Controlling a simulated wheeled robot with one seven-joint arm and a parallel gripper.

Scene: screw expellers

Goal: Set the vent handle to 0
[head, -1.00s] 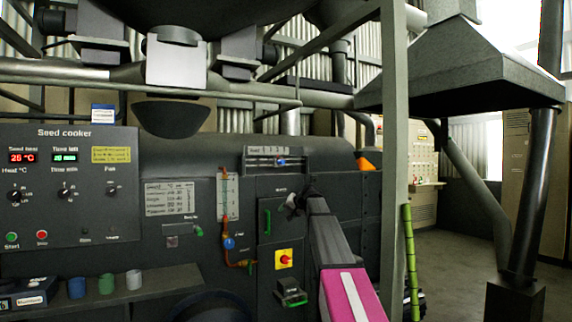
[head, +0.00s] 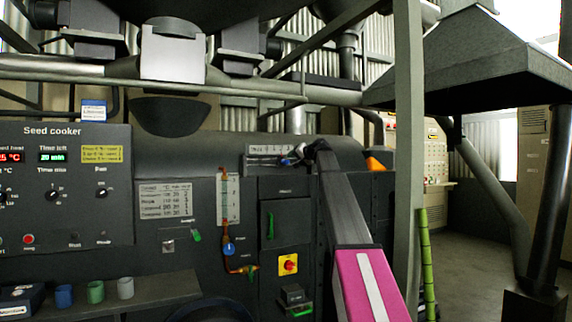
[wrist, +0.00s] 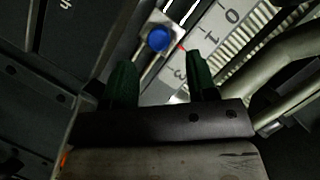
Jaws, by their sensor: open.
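The vent handle has a round blue knob (wrist: 159,38), which lies between my two green fingertips in the wrist view, with no clear contact. Its light mount carries a small red pointer beside a number scale (wrist: 208,32). The 0, 1 and 3 are readable; the pointer sits between 1 and 3, and my right finger covers part of the scale. My gripper (wrist: 160,62) is open and empty.
Below the scale are a green door handle (head: 270,226) and a red knob on a yellow plate (head: 288,264). An orange part (head: 375,164) sits to the right of my arm. A grey upright post (head: 408,150) stands close right of the arm.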

